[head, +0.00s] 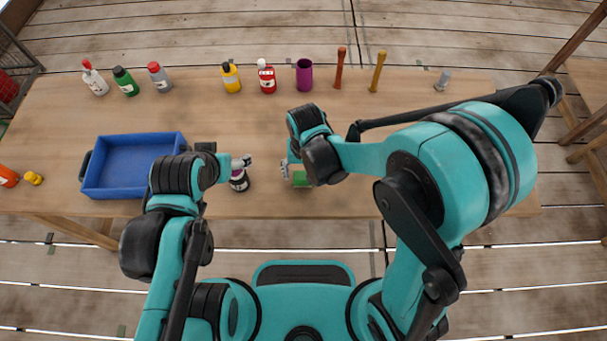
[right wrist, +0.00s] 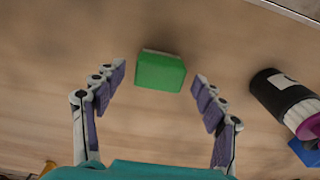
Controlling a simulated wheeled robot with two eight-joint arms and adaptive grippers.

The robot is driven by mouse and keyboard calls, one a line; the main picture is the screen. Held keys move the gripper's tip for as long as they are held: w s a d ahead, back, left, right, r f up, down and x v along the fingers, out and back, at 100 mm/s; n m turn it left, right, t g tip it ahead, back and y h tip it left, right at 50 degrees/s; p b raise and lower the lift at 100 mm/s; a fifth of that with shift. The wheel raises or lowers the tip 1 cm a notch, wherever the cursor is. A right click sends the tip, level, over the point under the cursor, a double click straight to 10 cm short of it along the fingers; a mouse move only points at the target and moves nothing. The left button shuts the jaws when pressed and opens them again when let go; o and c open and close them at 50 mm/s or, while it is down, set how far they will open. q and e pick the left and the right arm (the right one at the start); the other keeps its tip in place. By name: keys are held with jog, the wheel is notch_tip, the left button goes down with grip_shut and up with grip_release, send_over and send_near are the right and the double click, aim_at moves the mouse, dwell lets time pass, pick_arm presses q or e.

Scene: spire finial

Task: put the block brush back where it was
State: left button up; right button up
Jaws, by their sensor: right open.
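The block brush is a green block (right wrist: 160,71) with a pale strip along one edge. It lies on the wooden table in the right wrist view. In the head view the green block (head: 301,179) shows partly, just beneath my right gripper (head: 286,171). In the right wrist view my right gripper (right wrist: 158,80) is open, with its purple-padded fingers apart and the brush lying between and just beyond the tips, not gripped. My left gripper (head: 244,161) is near a dark bottle (head: 239,181); its fingers are too small to read.
The dark bottle with a magenta cap (right wrist: 285,98) is right of the brush in the right wrist view. A blue tray (head: 133,137) is at the left. Several bottles, a purple cup (head: 304,74) and wooden pieces (head: 378,72) line the far edge.

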aim_at(304, 177)
notch_tip(304, 177, up, 9)
jog(key=p, duration=0.3)
pick_arm(q)
notch_tip(304, 177, up, 3)
jog(key=shift+r, duration=0.15)
pick_arm(e)
jog(key=s+d+r+t, duration=0.2)
jog(key=d+r, duration=0.3)
jog(key=d, duration=0.4)
jog(key=s+d+r+t, duration=0.3)
jog(key=d+r+t, duration=0.2)
jog(key=d, duration=0.4)
jog(key=shift+r, duration=0.2)
jog(key=shift+a, duration=0.1)
pick_arm(q)
notch_tip(304, 177, down, 2)
jog(key=b, duration=0.2)
jog(key=shift+b, duration=0.35)
pick_arm(e)
notch_tip(304, 177, down, 2)
jog(key=shift+f, duration=0.15)
